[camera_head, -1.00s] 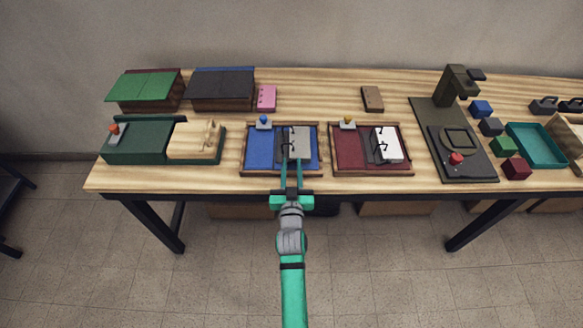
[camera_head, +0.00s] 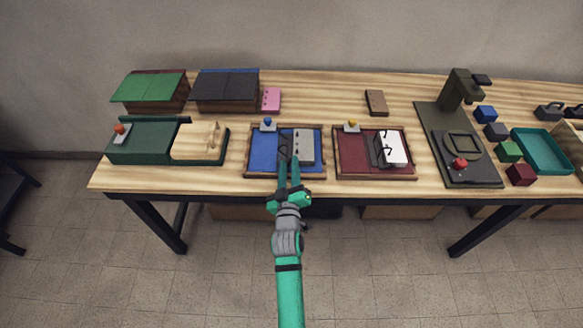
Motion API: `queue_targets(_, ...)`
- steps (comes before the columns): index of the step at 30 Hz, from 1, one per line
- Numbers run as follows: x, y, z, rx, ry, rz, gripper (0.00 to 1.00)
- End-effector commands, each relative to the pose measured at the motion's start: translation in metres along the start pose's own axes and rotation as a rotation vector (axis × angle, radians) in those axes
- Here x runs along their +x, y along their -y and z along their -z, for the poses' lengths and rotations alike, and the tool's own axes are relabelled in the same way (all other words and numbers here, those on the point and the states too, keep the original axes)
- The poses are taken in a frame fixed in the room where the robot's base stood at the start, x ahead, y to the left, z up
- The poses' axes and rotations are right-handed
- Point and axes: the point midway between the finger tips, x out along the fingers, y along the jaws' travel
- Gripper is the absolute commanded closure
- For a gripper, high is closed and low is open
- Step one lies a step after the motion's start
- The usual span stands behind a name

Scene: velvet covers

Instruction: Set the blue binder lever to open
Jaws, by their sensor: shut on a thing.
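The blue binder (camera_head: 262,155) lies open in a wooden frame near the table's front edge. A small lever with a blue knob (camera_head: 268,122) stands at its back edge. A grey punched block of pages (camera_head: 304,146) lies on its right half, and its dark rings (camera_head: 283,152) stand left of the page holes. My gripper (camera_head: 288,162) reaches in from the front over the binder's lower middle. Its fingers are shut, apparently on the near ring; the exact contact is too small to see clearly.
To the right lies a red binder (camera_head: 352,152) with a yellow-knobbed lever (camera_head: 352,125) and rings over white pages. To the left is a green box (camera_head: 143,142) with a red-knobbed lever. A pink block (camera_head: 271,99) stands behind.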

Motion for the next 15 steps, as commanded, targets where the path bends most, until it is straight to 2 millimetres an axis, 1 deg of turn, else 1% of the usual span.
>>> queue_targets(1, -0.0013, 0.0053, -0.01, -0.044, 0.023, 0.01, 0.96)
queue_targets(9, -0.0011, 0.0081, -0.0064, -0.239, 0.024, 0.01, 0.96)
queue_targets(15, -0.001, 0.0095, -0.0051, -0.328, 0.025, 0.009, 0.96)
